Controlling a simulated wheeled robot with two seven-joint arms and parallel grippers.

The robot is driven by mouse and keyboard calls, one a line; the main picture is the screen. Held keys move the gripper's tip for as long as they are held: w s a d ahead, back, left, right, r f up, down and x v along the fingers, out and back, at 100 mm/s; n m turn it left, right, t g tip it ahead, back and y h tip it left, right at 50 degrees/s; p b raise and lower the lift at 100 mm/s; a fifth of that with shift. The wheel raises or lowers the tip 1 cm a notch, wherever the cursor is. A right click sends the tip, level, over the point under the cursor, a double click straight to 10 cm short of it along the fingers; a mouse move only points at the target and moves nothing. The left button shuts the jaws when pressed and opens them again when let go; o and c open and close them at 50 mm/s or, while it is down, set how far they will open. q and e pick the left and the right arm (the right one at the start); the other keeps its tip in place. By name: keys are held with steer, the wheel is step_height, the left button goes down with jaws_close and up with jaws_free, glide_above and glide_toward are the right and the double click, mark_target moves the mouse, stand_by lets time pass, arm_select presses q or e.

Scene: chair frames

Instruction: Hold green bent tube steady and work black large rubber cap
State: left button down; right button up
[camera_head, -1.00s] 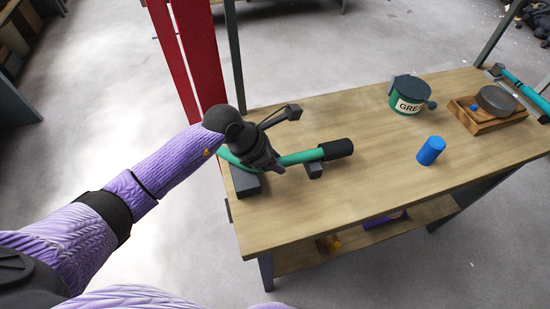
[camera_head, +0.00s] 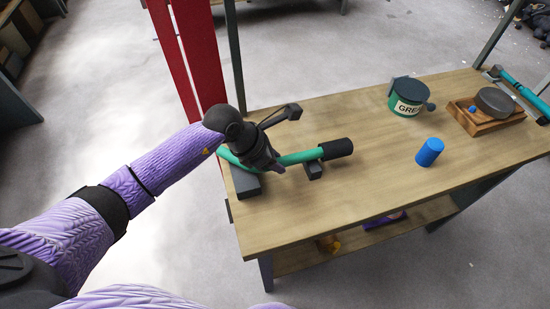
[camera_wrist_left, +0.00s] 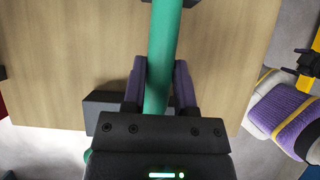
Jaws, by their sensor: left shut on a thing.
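The green bent tube (camera_head: 299,157) lies at the left end of the wooden table, resting on dark support blocks. The black large rubber cap (camera_head: 337,149) sits on the tube's right end. My left gripper (camera_head: 273,166) is shut on the tube, left of the cap. In the left wrist view, the tube (camera_wrist_left: 162,50) runs between the two purple fingers of the gripper (camera_wrist_left: 160,85). The cap is outside that view.
A blue cylinder (camera_head: 430,152) stands right of the cap. Behind it is a green grease tub (camera_head: 407,97). A wooden tray (camera_head: 465,120) with a grey round part is at the far right. The front middle of the tabletop (camera_head: 330,210) is clear.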

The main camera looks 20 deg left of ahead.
arm_select(q)
steer(key=shift+c, duration=1.6)
jaws_free()
steer(key=p+v, duration=0.3)
steer(key=v, duration=0.6)
steer(key=shift+r, duration=0.15)
steer(key=shift+s+a+r, duration=0.1)
steer(key=shift+a+r, duration=0.05)
steer(key=shift+r, duration=0.1)
arm_select(e)
steer(key=r, duration=0.1)
steer(key=w+a+r, duration=0.1)
steer(key=r, duration=0.1)
steer(key=shift+f, duration=0.1)
